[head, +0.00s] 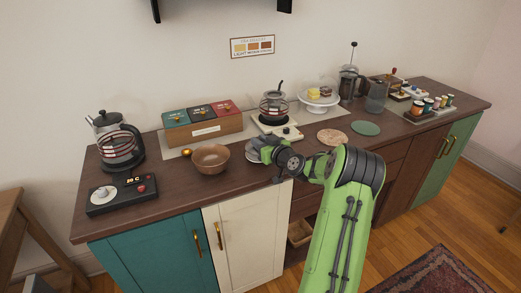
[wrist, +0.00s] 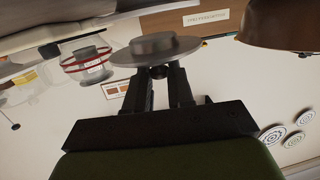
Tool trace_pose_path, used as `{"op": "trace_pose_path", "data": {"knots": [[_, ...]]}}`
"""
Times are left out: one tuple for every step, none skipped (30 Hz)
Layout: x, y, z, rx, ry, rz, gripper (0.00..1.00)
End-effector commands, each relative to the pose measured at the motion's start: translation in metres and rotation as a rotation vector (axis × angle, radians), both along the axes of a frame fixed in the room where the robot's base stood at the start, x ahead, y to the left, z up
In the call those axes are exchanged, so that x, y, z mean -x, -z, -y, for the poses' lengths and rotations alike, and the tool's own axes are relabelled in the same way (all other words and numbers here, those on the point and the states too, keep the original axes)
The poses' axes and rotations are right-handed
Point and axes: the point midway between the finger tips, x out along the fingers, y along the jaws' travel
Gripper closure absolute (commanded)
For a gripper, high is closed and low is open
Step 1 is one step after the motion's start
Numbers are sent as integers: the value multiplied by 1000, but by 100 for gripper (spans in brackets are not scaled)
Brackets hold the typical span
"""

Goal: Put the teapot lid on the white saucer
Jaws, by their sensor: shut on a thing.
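My gripper (wrist: 160,85) is shut on the teapot lid (wrist: 155,50), a grey metallic disc with a raised round part. In the wrist view, the lid sits across the fingertips, held clear of the things behind it. In the head view, my gripper (head: 258,148) is low over the counter's front part, right of the copper bowl. The white saucer (head: 251,156) shows only as a pale edge beside and under my gripper; the rest is hidden. The lid cannot be made out in the head view. I cannot tell the gap between lid and saucer.
A copper bowl (head: 210,159) stands close to the left. A tea box (head: 202,122) and a glass teapot on a warmer (head: 274,108) stand behind. A cork mat (head: 332,137) and a green mat (head: 365,128) lie to the right. A kettle (head: 120,145) stands at far left.

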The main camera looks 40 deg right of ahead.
Motion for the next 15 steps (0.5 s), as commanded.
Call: {"op": "trace_pose_path", "data": {"knots": [[0, 13, 1, -4, 2, -1, 100], [0, 16, 0, -4, 2, 0, 100], [0, 17, 0, -1, 1, 0, 100], [0, 16, 0, 0, 1, 0, 100], [0, 15, 0, 1, 1, 0, 100], [0, 15, 0, 1, 1, 0, 100], [0, 14, 0, 0, 1, 0, 100], [0, 14, 0, 0, 1, 0, 100], [0, 15, 0, 0, 1, 0, 100], [0, 16, 0, 0, 1, 0, 100], [0, 17, 0, 0, 1, 0, 100], [0, 18, 0, 0, 1, 0, 100], [0, 19, 0, 0, 1, 0, 100], [0, 18, 0, -1, 1, -1, 75], [0, 18, 0, -1, 1, -1, 68]]}}
